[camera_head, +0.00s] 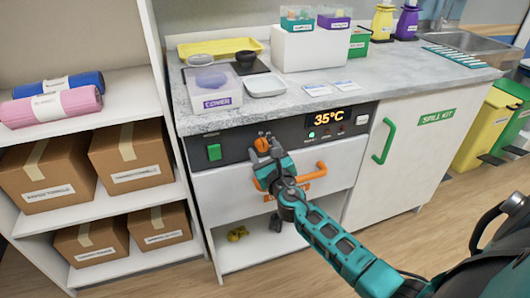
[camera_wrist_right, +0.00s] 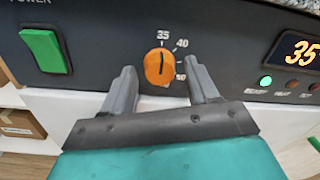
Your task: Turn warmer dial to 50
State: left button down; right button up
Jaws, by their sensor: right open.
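The orange warmer dial (camera_wrist_right: 160,67) is on the dark control panel. In the right wrist view its dark pointer line stands about upright, near the 35 mark, with 40 and a partly hidden 50 further round to the right. The head view shows the dial (camera_head: 262,144) too, partly covered by my gripper. The display (camera_head: 331,117) reads 35°C. My right gripper (camera_wrist_right: 162,80) is open, with one finger on each side of the dial and a visible gap to each. It also shows in the head view (camera_head: 266,148). My left gripper is not in view.
A green power switch (camera_wrist_right: 45,50) is left of the dial. An orange drawer handle (camera_head: 318,171) sits below the panel. The counter (camera_head: 290,98) above holds trays and boxes. A shelf with cartons (camera_head: 130,155) stands at the left.

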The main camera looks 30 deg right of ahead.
jog(key=c, duration=1)
jog(key=shift+c, duration=0.2)
